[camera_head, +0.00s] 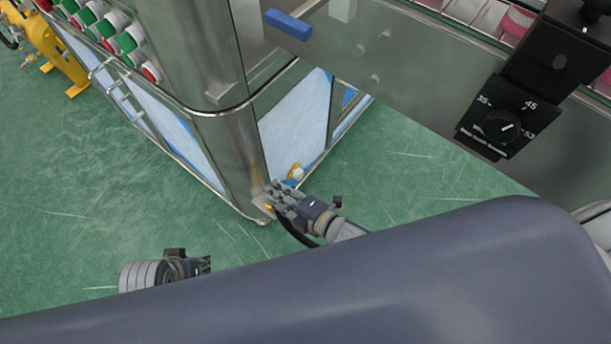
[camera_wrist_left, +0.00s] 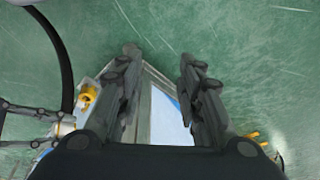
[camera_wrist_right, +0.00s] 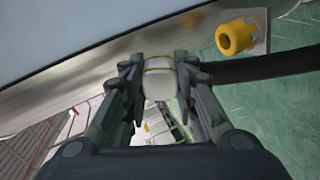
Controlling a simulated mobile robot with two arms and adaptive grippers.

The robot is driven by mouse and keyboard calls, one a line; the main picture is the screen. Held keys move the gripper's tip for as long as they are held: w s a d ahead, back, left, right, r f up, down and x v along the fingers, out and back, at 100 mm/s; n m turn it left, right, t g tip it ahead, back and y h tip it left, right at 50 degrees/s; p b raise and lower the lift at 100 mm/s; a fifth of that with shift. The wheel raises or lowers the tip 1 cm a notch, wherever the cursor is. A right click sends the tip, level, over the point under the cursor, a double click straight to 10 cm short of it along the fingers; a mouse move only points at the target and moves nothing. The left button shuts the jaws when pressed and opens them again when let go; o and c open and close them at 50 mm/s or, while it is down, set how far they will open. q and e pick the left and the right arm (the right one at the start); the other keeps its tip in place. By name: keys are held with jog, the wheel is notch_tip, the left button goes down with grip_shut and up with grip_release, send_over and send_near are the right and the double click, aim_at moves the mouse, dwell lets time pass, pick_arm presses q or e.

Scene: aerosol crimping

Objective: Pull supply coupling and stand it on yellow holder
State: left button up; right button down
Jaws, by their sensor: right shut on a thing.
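The supply coupling (camera_wrist_right: 160,82) is a pale, rounded piece with a thin yellow band, between the fingers of my right gripper (camera_wrist_right: 160,78). That gripper is shut on it, beside the lower edge of the steel machine; I cannot tell whether the coupling touches the machine. The yellow holder (camera_wrist_right: 236,38) is a short ring on a metal bracket, up and right of the coupling in the right wrist view. It also shows in the left wrist view (camera_wrist_left: 88,95). My left gripper (camera_wrist_left: 160,75) is open and empty; in the head view (camera_head: 208,264) it is low, left of the right one.
A black hose (camera_wrist_right: 275,68) runs beside my right gripper. The steel column (camera_head: 225,150) and blue-white panels (camera_head: 295,120) stand close ahead. A round orange-and-white part (camera_head: 295,172) shows low by the panel. Green floor (camera_head: 110,190) is open at the left.

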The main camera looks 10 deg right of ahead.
jog(key=shift+p, duration=0.3)
jog(key=shift+g+p, duration=0.3)
jog(key=shift+p, duration=0.3)
jog(key=shift+h+p, duration=0.3)
jog(key=shift+p, duration=0.25)
jog(key=shift+g+p, duration=0.4)
jog(key=shift+p, duration=0.3)
pick_arm(q)
jog(key=s+f, duration=0.2)
jog(key=f, duration=0.7)
jog(key=s+f+g+p, duration=0.1)
jog(key=s+f, duration=0.2)
jog(key=f, duration=0.6)
jog(key=shift+a, duration=0.2)
pick_arm(e)
jog(key=shift+h, duration=0.3)
pick_arm(q)
jog(key=shift+s, duration=0.1)
